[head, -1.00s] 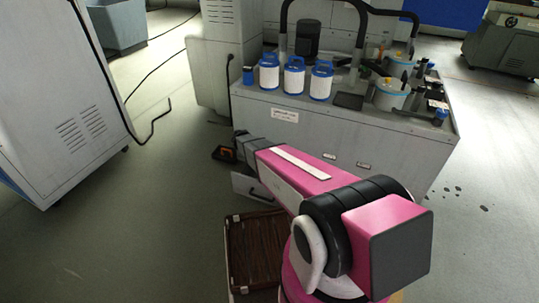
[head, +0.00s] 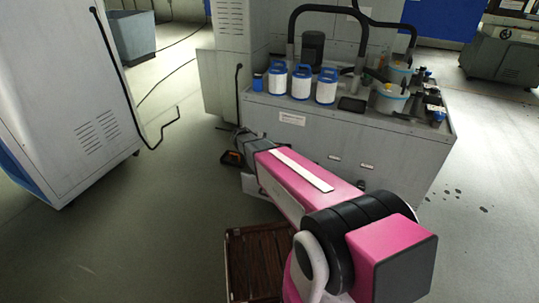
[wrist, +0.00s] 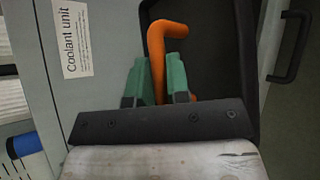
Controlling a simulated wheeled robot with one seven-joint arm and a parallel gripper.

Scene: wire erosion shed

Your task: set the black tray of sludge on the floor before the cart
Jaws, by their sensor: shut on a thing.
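The black tray (wrist: 208,48) fills the upper middle right of the wrist view. An orange bent bar (wrist: 157,55), which looks like its handle, stands between the green fingers of my gripper (wrist: 160,82), which is shut on it. In the head view the black tray (head: 231,159) shows low, left of the grey coolant cabinet, with a bit of orange on it. My arm hides part of that area. I cannot tell whether the tray touches the floor, nor see its sludge. A brown slatted bed (head: 257,260), perhaps the cart, lies at the lower middle, partly behind my arm.
The grey coolant cabinet (head: 310,140) bears white-and-blue bottles (head: 301,84), tubs and hoses. Its label (wrist: 73,38) shows in the wrist view, with a black bar handle (wrist: 290,45) at right. A white machine (head: 70,110) stands left. The floor (head: 150,220) between is clear.

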